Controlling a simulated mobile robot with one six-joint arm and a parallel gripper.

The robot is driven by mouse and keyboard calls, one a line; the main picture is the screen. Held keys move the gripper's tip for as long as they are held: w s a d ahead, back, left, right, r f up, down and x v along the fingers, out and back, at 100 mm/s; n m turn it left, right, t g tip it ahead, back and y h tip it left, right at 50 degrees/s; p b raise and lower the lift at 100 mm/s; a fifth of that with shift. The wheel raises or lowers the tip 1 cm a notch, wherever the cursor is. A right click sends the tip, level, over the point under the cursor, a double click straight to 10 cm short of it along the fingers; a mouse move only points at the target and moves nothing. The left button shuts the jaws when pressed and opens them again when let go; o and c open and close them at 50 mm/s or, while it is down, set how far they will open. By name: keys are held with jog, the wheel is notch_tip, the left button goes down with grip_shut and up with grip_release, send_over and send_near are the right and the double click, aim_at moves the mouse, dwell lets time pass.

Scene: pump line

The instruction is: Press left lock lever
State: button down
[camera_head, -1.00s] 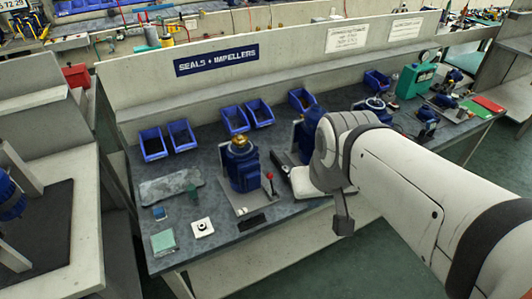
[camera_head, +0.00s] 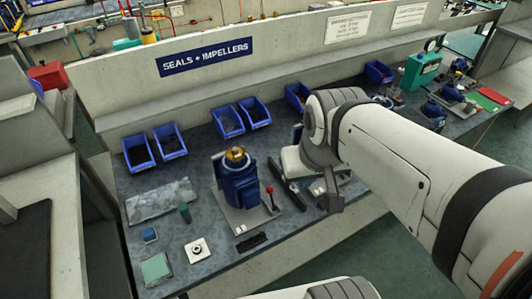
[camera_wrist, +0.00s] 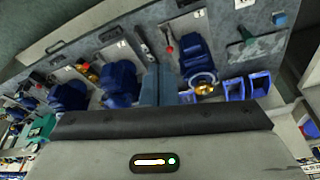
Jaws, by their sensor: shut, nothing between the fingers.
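The left lock lever, a thin lever with a red knob (camera_head: 270,189), stands at the right side of the left blue pump (camera_head: 238,183) with a brass top. The pump sits on a grey base plate on the bench. In the wrist view the red-knobbed lever (camera_wrist: 169,49) shows just beyond my fingertips, beside the blue pump (camera_wrist: 196,50). My gripper (camera_wrist: 159,70) is shut and empty, its fingers pointing toward the bench. It appears apart from the lever; the exact gap is unclear. In the head view my arm is right of the lever and the fingertips cannot be made out.
A dark bar (camera_head: 287,192) lies right of the lever, near the second pump, which my arm partly hides. Blue bins (camera_head: 227,121) line the bench's back under a sign (camera_head: 205,58). A stone-like slab (camera_head: 160,201), a green block (camera_head: 156,269) and a white square part (camera_head: 197,250) lie at left.

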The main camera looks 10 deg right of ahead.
jog(key=m+t+y+b, duration=0.4)
jog(key=m+y+b, duration=0.7)
jog(key=b, duration=1.5)
send_near(271, 197)
jog(key=d, duration=0.1)
jog(key=w+d+n+y, duration=0.1)
jog(key=d+n, duration=0.1)
jog(key=shift+w+f+y, duration=0.3)
jog(key=shift+f, duration=0.05)
jog(key=shift+a, duration=0.1)
jog(key=x, duration=1)
jog(key=shift+s+f+b, duration=0.1)
jog(key=shift+f+b, duration=0.05)
jog(key=shift+b, duration=0.15)
